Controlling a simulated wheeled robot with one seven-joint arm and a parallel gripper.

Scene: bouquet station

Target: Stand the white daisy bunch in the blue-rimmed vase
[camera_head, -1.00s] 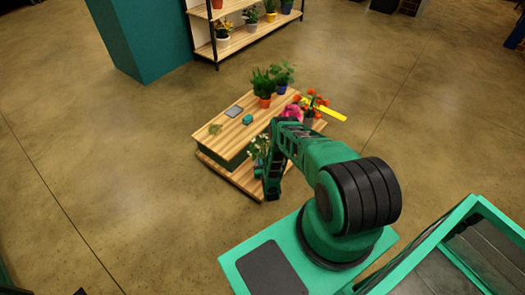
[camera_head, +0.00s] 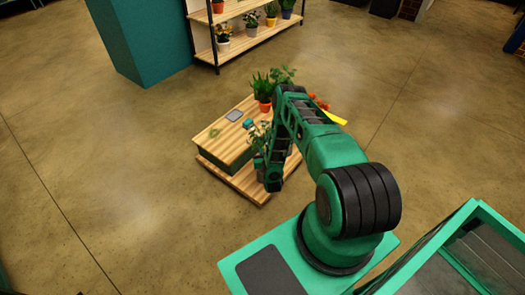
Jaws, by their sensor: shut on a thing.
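The white daisy bunch (camera_head: 258,134) shows as green leaves with small pale blooms, just left of my forearm and above my gripper. My gripper (camera_head: 260,163) is low at the front of the wooden stand, small and partly hidden by my own wrist. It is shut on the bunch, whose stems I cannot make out. The bunch looks roughly upright. I cannot pick out the blue-rimmed vase; my arm covers the right part of the stand.
The two-level wooden stand (camera_head: 212,139) bears a grey pad (camera_head: 234,115), a small teal item (camera_head: 248,123) and a plant in an orange pot (camera_head: 264,105). Orange flowers (camera_head: 318,101) and a yellow strip (camera_head: 335,118) show behind my arm. A plant shelf (camera_head: 250,38) stands behind. Floor left is clear.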

